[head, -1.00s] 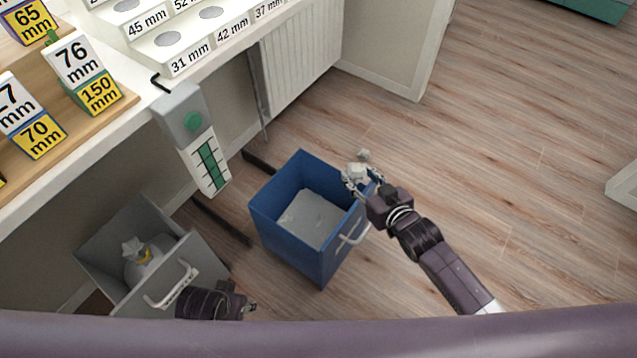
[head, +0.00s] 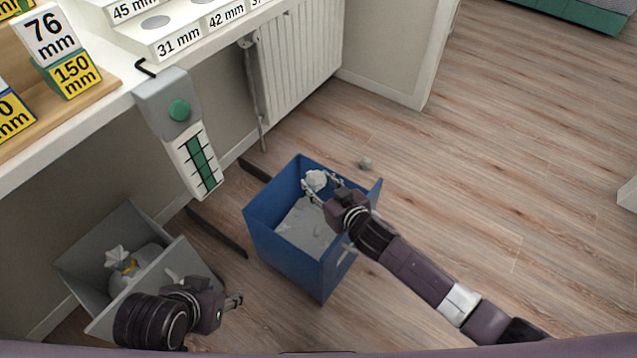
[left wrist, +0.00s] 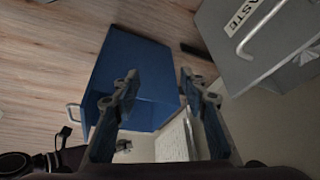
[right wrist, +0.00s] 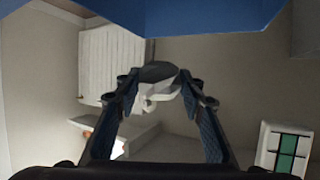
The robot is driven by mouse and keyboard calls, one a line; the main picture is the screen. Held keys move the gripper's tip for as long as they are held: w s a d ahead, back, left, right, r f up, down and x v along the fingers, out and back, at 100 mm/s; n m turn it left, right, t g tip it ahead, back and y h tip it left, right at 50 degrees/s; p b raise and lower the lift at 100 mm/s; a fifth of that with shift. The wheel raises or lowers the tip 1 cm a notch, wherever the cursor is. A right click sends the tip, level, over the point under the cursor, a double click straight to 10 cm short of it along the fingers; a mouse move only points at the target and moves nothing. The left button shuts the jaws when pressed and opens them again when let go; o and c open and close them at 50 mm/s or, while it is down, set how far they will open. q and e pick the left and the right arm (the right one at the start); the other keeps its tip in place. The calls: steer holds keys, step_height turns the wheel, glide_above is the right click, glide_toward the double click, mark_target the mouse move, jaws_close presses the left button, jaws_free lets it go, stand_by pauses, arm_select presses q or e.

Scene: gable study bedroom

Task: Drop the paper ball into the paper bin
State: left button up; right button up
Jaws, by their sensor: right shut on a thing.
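The white crumpled paper ball (head: 316,179) is between the fingertips of my right gripper (head: 320,187), which is shut on it. In the head view, ball and fingertips appear over the open top of the blue bin (head: 284,252), towards its far side. The ball also shows between the fingers in the right wrist view (right wrist: 160,84).
A grey bin (head: 181,254) holding a tied bag (head: 135,275) stands at left; its label reads WASTE in the left wrist view. A small grey lump (head: 365,163) lies on the floor behind the blue bin. A desk edge and radiator (head: 300,65) stand behind.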

steer(key=shift+f+b, duration=0.85)
steer(key=shift+f, duration=0.05)
steer(key=shift+f+b, duration=0.6)
steer(key=shift+b, duration=0.05)
arm_select(q)
steer(key=w+d+r+t+h, duration=0.1)
steer(key=w+d+r+t, duration=0.1)
steer(key=w+r+t, duration=0.2)
steer(key=w+d+r+t+h, duration=0.1)
steer(key=w+d+r+t, duration=0.1)
steer(key=w+r, duration=0.3)
steer(key=shift+w+d+t, duration=0.4)
steer(key=shift+w+t, duration=0.5)
steer(key=shift+w, duration=1.3)
steer(key=shift+r, duration=0.1)
arm_select(e)
steer(key=o, duration=0.9)
arm_select(q)
steer(key=shift+m, duration=0.3)
arm_select(e)
steer(key=v, duration=1.2)
